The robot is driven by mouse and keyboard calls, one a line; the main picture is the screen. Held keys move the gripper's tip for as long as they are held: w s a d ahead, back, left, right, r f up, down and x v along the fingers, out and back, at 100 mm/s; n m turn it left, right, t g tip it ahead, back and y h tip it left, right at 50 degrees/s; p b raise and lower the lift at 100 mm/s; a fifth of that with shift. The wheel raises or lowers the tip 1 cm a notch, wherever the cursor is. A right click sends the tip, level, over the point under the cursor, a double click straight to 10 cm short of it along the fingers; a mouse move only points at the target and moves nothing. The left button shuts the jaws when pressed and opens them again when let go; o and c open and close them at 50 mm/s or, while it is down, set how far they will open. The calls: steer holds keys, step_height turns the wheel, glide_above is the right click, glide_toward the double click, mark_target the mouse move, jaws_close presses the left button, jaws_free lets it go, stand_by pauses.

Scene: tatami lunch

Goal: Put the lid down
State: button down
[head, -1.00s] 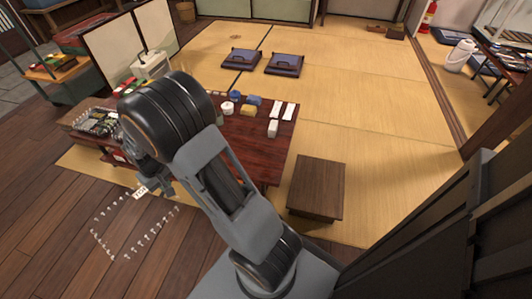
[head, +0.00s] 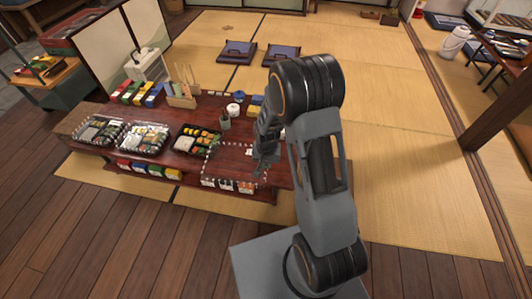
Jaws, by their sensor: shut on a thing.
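My gripper (head: 264,166) is shut on a clear lid (head: 249,153) that shows mainly by its white dashed rim and a small pale label. The lid is over the front right part of the dark red table, right of the open-looking bento box (head: 197,140). I cannot tell whether the lid touches the tabletop or hovers just above it. Two more bento boxes, a middle one (head: 143,138) and a left one (head: 99,131), stand farther left on the table and look shiny on top. My arm hides the table's right end.
The low table (head: 180,165) also bears a small cup (head: 225,122), a chopstick holder (head: 182,99) and a row of coloured packets (head: 137,93). Small boxes (head: 150,170) sit under its front edge. Floor cushions (head: 237,50) lie behind on open tatami.

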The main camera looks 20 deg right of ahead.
steer(key=d+f+m, duration=0.1)
steer(key=m, duration=0.1)
steer(key=b, duration=0.4)
glide_above(283, 164)
steer(key=f, duration=0.9)
steer(key=shift+s+a, duration=0.3)
steer(key=shift+a, duration=0.1)
steer(key=shift+w+d+f+b, duration=0.25)
steer(key=shift+f+b, duration=0.9)
steer(key=shift+f, duration=0.85)
steer(key=c, duration=1.7)
jaws_free()
steer(key=shift+f, duration=0.1)
steer(key=o, duration=0.4)
